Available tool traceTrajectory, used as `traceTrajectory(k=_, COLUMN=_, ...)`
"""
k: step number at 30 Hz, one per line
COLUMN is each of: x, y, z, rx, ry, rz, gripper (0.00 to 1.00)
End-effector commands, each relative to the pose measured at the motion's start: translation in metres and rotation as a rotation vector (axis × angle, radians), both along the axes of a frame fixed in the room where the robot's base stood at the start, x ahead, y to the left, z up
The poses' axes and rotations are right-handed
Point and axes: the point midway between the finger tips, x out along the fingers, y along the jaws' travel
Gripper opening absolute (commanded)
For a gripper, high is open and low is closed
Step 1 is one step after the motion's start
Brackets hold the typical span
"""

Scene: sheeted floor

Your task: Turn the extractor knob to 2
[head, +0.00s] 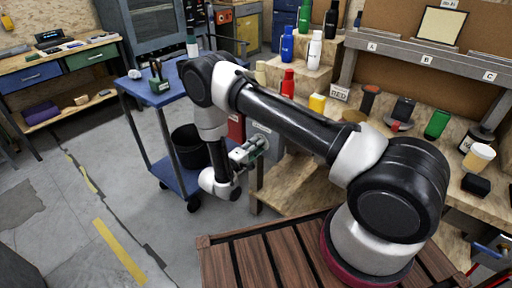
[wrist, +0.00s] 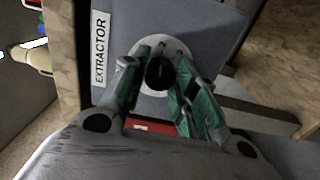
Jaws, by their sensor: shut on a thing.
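The extractor knob (wrist: 158,74) is a round black knob on a pale dial plate (wrist: 150,47). The plate is fixed to a grey panel (wrist: 205,25), with a white EXTRACTOR label (wrist: 100,48) to its left. My gripper (wrist: 160,80) is shut on the knob, with one green-padded finger on each side of it. Small marks show on the upper part of the dial, but they are too small to read surely. The knob's pointer cannot be made out. In the head view my gripper (head: 262,143) is at the bench's left end, and the knob is hidden there.
A red item (head: 236,127) is beside my gripper. A blue cart (head: 165,92) with a black bin (head: 188,147) stands to the left. The floor at left is mostly clear.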

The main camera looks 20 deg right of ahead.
Motion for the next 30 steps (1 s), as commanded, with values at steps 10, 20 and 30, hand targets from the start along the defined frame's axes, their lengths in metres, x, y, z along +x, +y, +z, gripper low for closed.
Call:
traceTrajectory(k=10, x=-0.0013, y=-0.0005, z=-0.0015, rx=0.02, ry=-0.025, rz=-0.001, gripper=0.05)
traceTrajectory(k=20, x=-0.0014, y=-0.0005, z=-0.0017, rx=0.021, ry=-0.023, rz=-0.001, gripper=0.42)
traceTrajectory(k=30, x=-0.0007, y=0.0, z=-0.0008, rx=0.02, ry=-0.026, rz=0.0, gripper=0.51)
